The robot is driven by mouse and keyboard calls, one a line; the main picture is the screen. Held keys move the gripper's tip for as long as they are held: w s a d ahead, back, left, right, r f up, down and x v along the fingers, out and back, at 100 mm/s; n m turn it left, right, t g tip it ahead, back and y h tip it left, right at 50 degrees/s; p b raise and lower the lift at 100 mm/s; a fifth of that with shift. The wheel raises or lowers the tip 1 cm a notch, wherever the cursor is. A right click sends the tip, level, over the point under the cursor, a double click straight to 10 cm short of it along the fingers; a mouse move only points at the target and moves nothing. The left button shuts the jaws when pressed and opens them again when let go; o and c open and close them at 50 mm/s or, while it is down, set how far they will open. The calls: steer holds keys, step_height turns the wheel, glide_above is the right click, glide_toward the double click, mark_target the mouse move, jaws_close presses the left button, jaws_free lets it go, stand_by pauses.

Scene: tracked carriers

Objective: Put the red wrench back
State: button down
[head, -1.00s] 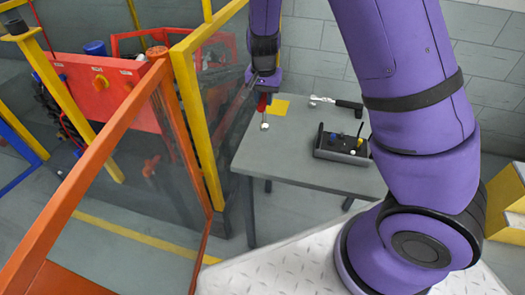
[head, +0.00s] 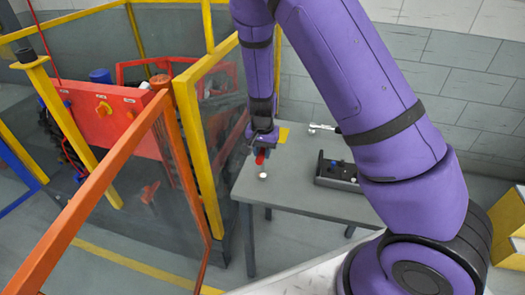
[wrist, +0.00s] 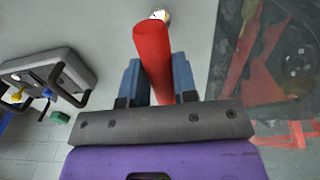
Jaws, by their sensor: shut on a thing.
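The red wrench (head: 260,158) is in my gripper (head: 262,146), over the left part of the grey table (head: 300,198) in the head view. In the wrist view its red handle (wrist: 153,55) sits between the two blue fingers of my gripper (wrist: 157,85), which are shut on it. Its pale metal end (wrist: 161,15) points away from the gripper. In the head view this end (head: 263,176) points down over the table; whether it touches cannot be told. A yellow square (head: 284,134) lies on the table behind the gripper.
A black-handled wrench (head: 320,127) lies at the table's back, partly behind my arm. A dark tote (head: 325,181) with small coloured items stands on the right; the wrist view shows it too (wrist: 85,72). A yellow-framed clear guard (head: 192,150) stands close left.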

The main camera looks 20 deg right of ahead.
steer(key=c, duration=0.9)
jaws_free()
step_height(320, 180, up, 12)
steer(key=s+d+r+n+t+y, duration=0.1)
steer(key=s+d+r+n, duration=0.1)
steer(key=s+r, duration=0.55)
steer(key=s+d+r+n+t+y, duration=0.15)
steer(key=s+r, duration=0.35)
steer(key=r, duration=0.6)
steer(key=s+d+r+n+t+h, duration=0.1)
steer(key=s+r+n, duration=0.1)
steer(key=s, duration=0.6)
steer(key=s+d+r+n+t+h, duration=0.1)
steer(key=s+d+r, duration=0.1)
steer(key=s+r, duration=0.3)
steer(key=shift+s+d+r+n+t, duration=0.2)
steer(key=shift+s+d+n+t, duration=0.15)
steer(key=shift+s, duration=1.45)
steer(key=shift+h, duration=0.25)
